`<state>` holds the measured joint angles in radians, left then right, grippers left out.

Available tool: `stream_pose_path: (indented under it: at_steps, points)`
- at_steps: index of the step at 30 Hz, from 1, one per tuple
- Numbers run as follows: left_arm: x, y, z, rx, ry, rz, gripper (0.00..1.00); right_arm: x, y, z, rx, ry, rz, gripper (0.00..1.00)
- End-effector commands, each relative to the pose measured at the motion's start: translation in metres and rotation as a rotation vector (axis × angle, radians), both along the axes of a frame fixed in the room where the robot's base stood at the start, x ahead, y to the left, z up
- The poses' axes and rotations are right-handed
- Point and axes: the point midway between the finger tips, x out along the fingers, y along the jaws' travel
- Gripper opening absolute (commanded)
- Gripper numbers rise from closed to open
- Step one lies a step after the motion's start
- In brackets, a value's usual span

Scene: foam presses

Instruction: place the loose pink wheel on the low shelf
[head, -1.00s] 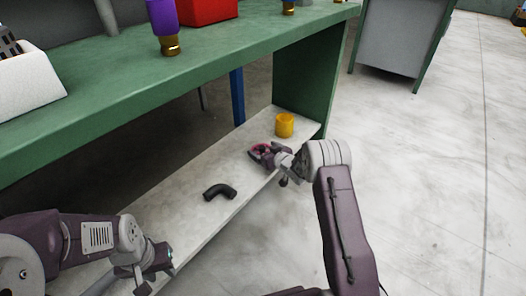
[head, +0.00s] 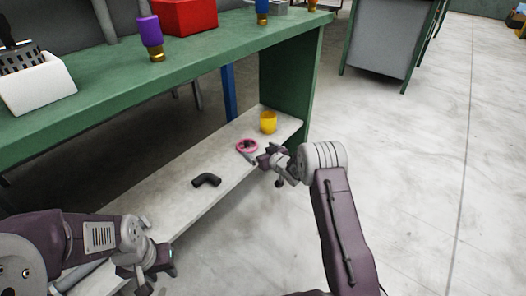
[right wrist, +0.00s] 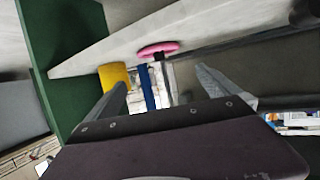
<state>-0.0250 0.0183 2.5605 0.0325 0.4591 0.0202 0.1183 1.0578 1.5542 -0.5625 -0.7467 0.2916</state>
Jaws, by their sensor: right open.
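The pink wheel (head: 246,146) lies on the low shelf (head: 222,157) under the green bench, left of a yellow cup. It also shows edge-on in the right wrist view (right wrist: 158,49), beyond the finger gap. My right gripper (head: 268,158) is open and empty, just to the right of the wheel at the shelf's front edge, seemingly with a small gap. Its two fingers show apart in the right wrist view (right wrist: 163,86). My left gripper (head: 158,264) is at the lower left, in front of the shelf's near end; its jaws are not clear.
The yellow cup (head: 268,122) stands behind the wheel, near the green end panel (head: 290,80). A black elbow pipe (head: 206,180) lies on the shelf nearer to me. The green bench top (head: 190,70) overhangs the shelf. Open floor lies to the right.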

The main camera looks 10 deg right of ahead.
Motion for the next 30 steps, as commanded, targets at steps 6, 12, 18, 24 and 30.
stream_pose_path:
  at_steps: [6, 12, 18, 24, 30]
  points:
    - [0.000, 0.000, 0.001, 0.000, 0.000, 0.000, 0.36, 0.000, 0.001, 0.001, 0.000, 0.000, 0.000, 1.00]
    - [0.000, 0.000, 0.001, 0.000, 0.000, 0.000, 0.36, -0.034, -0.012, 0.015, -0.057, 0.161, -0.093, 1.00]
    - [0.000, 0.000, 0.001, 0.000, 0.000, 0.000, 0.36, -0.210, -0.024, 0.022, -0.136, 0.657, -0.249, 1.00]
    - [0.000, 0.000, 0.001, 0.000, 0.000, 0.000, 0.36, -0.373, -0.009, 0.020, -0.131, 1.026, -0.263, 1.00]
    - [0.000, 0.000, 0.001, 0.000, 0.000, 0.000, 0.36, -0.414, -0.003, 0.020, -0.124, 1.118, -0.255, 1.00]
